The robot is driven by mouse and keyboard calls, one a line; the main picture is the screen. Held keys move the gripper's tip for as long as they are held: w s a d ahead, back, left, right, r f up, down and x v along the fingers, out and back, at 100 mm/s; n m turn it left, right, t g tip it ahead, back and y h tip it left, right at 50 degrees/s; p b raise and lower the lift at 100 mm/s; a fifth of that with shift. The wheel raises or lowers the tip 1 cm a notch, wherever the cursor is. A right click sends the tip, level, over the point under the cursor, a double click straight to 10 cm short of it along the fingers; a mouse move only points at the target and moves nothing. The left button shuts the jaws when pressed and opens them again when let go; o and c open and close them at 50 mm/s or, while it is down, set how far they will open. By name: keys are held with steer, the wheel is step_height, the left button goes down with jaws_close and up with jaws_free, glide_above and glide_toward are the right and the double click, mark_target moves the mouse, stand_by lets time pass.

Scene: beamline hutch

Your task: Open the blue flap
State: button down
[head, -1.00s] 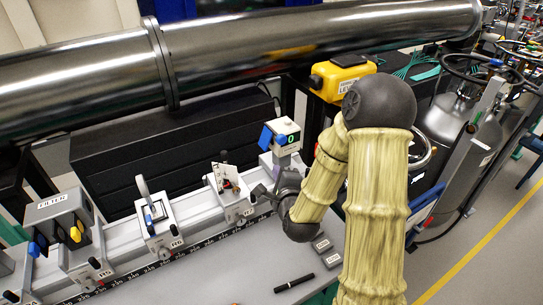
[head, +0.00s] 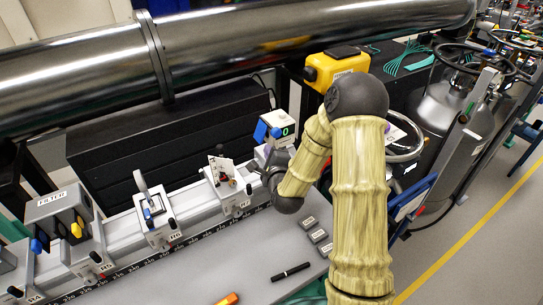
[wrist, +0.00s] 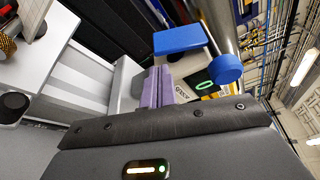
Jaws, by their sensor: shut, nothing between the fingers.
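The blue flap (head: 260,131) sits at the left front of a small white box (head: 282,122) with a green 0 display, on the rail's right end. In the wrist view the flap (wrist: 180,39) is a flat blue panel, with a round blue knob (wrist: 228,69) to its right. How far the flap stands from the box face is hard to tell. My gripper (wrist: 158,72) shows as two purple fingers, shut with nothing between them. They point toward the box, just below the flap in the picture, and look apart from it. In the head view my wrist hides most of the fingers.
Rail carriages, one with a white card (head: 221,169), stand left of the box. A steel pipe (head: 240,45) runs behind. A yellow case (head: 336,67) lies to the back right. A black pen (head: 291,272) and an orange item (head: 228,299) lie on the mostly clear front bench.

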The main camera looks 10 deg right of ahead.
steer(key=shift+w+f+p, duration=0.15)
steer(key=shift+w+p, duration=0.05)
steer(key=shift+w, duration=0.7)
steer(key=shift+w+f+p, duration=0.1)
steer(key=shift+w+p, duration=0.1)
steer(key=shift+w, duration=0.7)
steer(key=s+a+r+m+g+y+p, duration=0.1)
steer(key=a+r+m+g+y+p, duration=0.1)
steer(key=m, duration=0.6)
steer(key=shift+s+a+r+g+y+p, duration=0.35)
steer(key=shift+a+r+y, duration=0.25)
steer(key=shift+a+r, duration=0.5)
steer(key=shift+w+a+f, duration=0.1)
steer(key=shift+a, duration=0.2)
